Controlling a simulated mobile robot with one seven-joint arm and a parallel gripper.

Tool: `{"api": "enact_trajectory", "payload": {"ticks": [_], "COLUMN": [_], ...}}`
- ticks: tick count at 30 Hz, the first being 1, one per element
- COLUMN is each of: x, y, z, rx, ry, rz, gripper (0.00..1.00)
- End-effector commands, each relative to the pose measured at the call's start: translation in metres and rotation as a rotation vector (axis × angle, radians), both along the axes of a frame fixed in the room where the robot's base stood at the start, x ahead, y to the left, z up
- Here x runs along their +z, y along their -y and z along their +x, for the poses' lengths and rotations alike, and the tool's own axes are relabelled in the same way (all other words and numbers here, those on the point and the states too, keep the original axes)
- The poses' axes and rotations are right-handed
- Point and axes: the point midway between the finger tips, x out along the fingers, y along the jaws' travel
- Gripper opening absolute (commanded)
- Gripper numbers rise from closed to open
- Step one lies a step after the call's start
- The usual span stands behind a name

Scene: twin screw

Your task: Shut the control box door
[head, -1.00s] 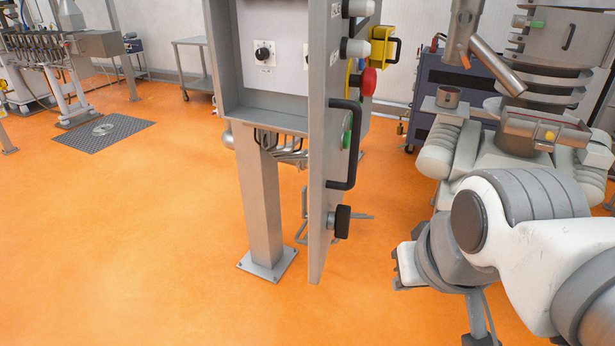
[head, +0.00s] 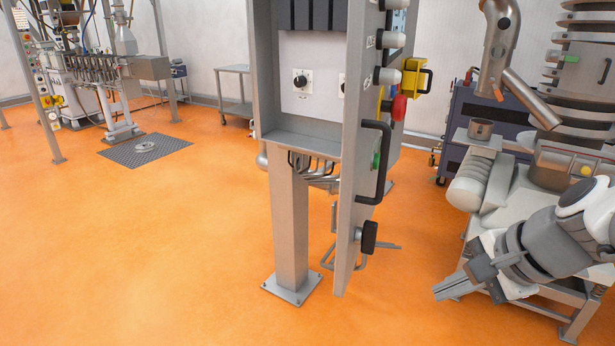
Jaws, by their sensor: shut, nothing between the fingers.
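The grey control box (head: 270,122) stands on a post and is open toward me, with a white panel and a black knob (head: 302,81) inside. Its door (head: 350,190) swings out from the right side and is seen almost edge-on. The door's outer face, turned right, carries a black bar handle (head: 384,165), a black latch knob (head: 369,238), a red button (head: 398,107) and white lamps. My gripper (head: 440,291) is at the lower right, to the right of the door and apart from it. Its fingers are together, pointing left, and hold nothing.
The box's post (head: 289,225) is bolted to the orange floor. A machine with a metal cup (head: 481,128) and stacked rings stands close behind my arm at right. A dark blue cabinet (head: 455,122) is behind the door.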

Motion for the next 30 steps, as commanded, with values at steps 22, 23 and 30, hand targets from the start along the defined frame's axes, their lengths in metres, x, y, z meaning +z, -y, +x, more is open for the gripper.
{"api": "enact_trajectory", "payload": {"ticks": [22,23,30], "x": [0.072,0.074,0.075], "y": [0.019,0.017,0.006], "z": [0.048,0.050,0.057], "rx": [-0.410,-0.406,-0.392], "ry": [-0.351,-0.364,-0.404], "rz": [0.568,0.584,0.638], "gripper": [0.00,0.00,0.00]}}
